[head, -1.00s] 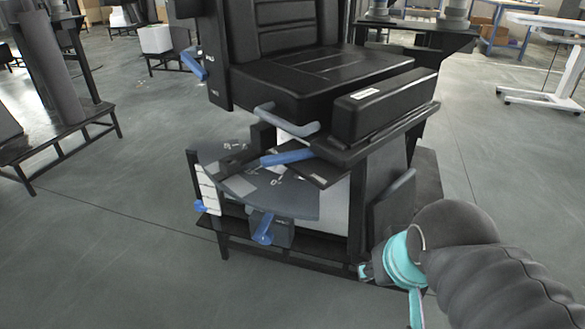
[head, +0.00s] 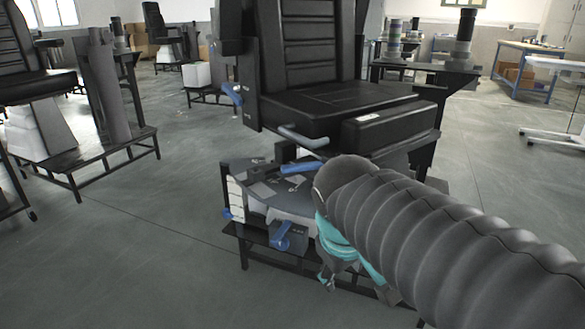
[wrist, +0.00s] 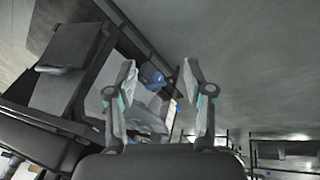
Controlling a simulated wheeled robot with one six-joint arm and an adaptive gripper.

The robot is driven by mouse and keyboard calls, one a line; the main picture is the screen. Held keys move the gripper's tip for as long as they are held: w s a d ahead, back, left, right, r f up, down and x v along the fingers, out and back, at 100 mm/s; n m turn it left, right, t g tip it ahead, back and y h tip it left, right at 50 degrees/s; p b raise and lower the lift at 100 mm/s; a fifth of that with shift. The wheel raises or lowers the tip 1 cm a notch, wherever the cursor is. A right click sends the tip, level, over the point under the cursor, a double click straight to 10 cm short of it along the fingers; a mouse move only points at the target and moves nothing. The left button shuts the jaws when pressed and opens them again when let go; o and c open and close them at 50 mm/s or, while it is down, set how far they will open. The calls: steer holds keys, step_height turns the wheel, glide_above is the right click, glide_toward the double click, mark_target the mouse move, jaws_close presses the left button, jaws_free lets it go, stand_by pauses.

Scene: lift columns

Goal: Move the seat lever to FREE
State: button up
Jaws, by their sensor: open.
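A black seat (head: 335,105) stands on a frame with several blue levers. One blue lever (head: 303,167) lies over a grey plate (head: 268,183) with small labels that I cannot read. A paler bar (head: 303,138) is under the seat's front edge. Another blue lever (head: 283,235) is on a dark box low on the frame. I cannot tell which one is the seat lever. My gripper (head: 326,283) is low in front of the stand, right of the box. In the wrist view my gripper (wrist: 163,85) is open and empty, with a blue part (wrist: 152,78) beyond its fingers.
A blue lever (head: 231,94) is on the upright left of the seat. A small blue knob (head: 228,214) is at the plate's left edge. The stand's black lower rail (head: 300,276) runs close to my gripper.

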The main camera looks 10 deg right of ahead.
steer(key=w+d+r+n+g+h, duration=0.1)
steer(key=w+r+n+h, duration=0.15)
steer(key=w, duration=0.25)
steer(key=w+d+r+n+g+h, duration=0.1)
steer(key=w+n+h, duration=0.15)
steer(key=w, duration=0.35)
steer(key=n+g+h, duration=0.1)
steer(key=n+h, duration=0.8)
steer(key=h, duration=0.2)
glide_toward(298, 165)
steer(key=d+b, duration=0.2)
steer(key=d, duration=0.8)
steer(key=shift+w, duration=0.15)
jaws_close()
